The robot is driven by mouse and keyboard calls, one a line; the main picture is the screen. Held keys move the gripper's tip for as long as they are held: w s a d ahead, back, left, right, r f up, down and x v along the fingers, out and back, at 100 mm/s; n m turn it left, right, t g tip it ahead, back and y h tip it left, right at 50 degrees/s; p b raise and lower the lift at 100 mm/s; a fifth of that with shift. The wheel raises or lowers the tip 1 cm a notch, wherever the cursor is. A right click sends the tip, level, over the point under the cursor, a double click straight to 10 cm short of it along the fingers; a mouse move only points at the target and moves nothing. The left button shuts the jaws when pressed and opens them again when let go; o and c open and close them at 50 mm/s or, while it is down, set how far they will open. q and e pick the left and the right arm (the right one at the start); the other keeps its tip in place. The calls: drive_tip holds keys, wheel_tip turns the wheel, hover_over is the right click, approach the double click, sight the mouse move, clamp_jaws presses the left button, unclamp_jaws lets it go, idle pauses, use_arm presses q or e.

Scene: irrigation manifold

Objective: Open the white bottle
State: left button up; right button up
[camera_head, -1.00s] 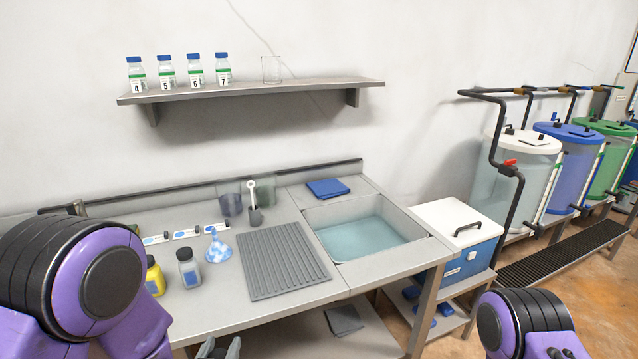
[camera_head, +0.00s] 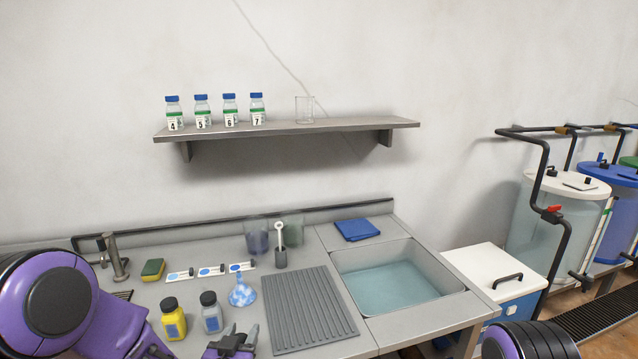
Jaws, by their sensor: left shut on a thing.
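A pale, whitish bottle (camera_head: 212,318) with a dark cap (camera_head: 208,298) and a blue-grey label stands upright and capped on the counter. A yellow bottle (camera_head: 173,322) with a dark cap stands just left of it. My left gripper (camera_head: 238,336) is at the bottom of the head view, to the right of the pale bottle and nearer to me, apart from it. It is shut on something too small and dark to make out. My right gripper is out of view; only part of my right arm shows at the bottom right.
A blue-and-white funnel (camera_head: 242,292) and a grey ribbed mat (camera_head: 308,312) lie right of the bottles. A sink with water (camera_head: 392,285) is further right. A sponge (camera_head: 153,269) and a tap (camera_head: 115,258) are behind. Numbered bottles stand on the wall shelf (camera_head: 290,130).

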use_arm(q)
wheel_tip(320, 180, down, 7)
drive_tip(key=b, duration=0.4)
drive_tip(key=shift+r, duration=0.25)
drive_tip(key=o, duration=1.2)
drive_tip(key=shift+o, duration=0.2)
